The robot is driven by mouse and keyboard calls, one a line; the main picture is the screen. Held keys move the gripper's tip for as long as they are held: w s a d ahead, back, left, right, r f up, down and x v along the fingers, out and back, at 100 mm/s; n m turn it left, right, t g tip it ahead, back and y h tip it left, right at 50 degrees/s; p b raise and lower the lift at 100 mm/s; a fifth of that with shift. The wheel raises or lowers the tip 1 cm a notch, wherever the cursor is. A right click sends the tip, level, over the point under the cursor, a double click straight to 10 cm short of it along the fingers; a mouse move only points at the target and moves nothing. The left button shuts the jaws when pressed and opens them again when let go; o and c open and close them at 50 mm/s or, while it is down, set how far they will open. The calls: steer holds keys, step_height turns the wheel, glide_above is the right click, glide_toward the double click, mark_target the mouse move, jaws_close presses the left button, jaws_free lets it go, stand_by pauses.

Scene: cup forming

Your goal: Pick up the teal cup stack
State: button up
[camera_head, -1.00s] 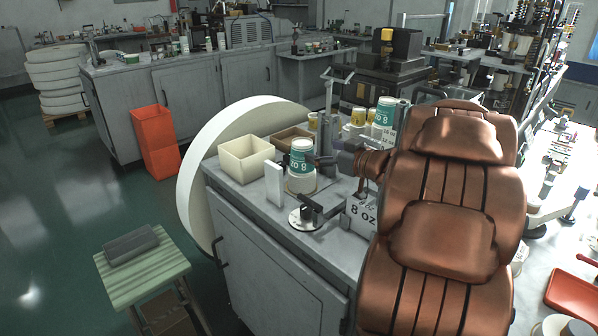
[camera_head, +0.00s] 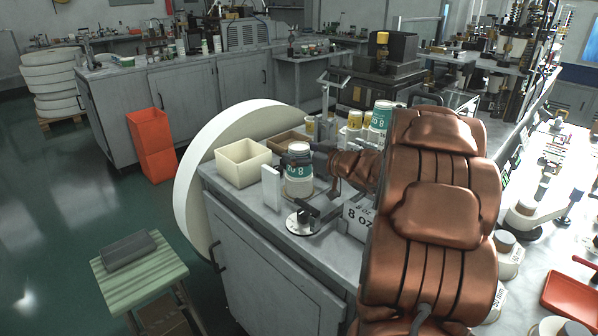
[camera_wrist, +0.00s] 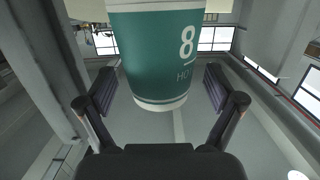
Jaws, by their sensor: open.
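The teal cup stack (camera_head: 299,171) stands on the grey bench, with a white top and a white base part showing in the head view. In the wrist view the teal and white cup stack (camera_wrist: 160,50) fills the upper middle, with an "8" and part of "HOT" on it. My gripper (camera_wrist: 162,92) is open, with one finger on each side of the stack and a gap to each. In the head view my gripper (camera_head: 299,158) is at the stack's upper part and hides some of it.
A cream bin (camera_head: 243,163) and a white upright block (camera_head: 271,188) stand left of the stack. A round dial fixture (camera_head: 300,222) is in front. An "8 OZ" sign (camera_head: 358,220) stands to the right. More teal cups (camera_head: 381,116) and yellow cups (camera_head: 354,121) stand behind.

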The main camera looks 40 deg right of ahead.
steer(key=shift+w, duration=0.35)
jaws_close()
stand_by(0.7)
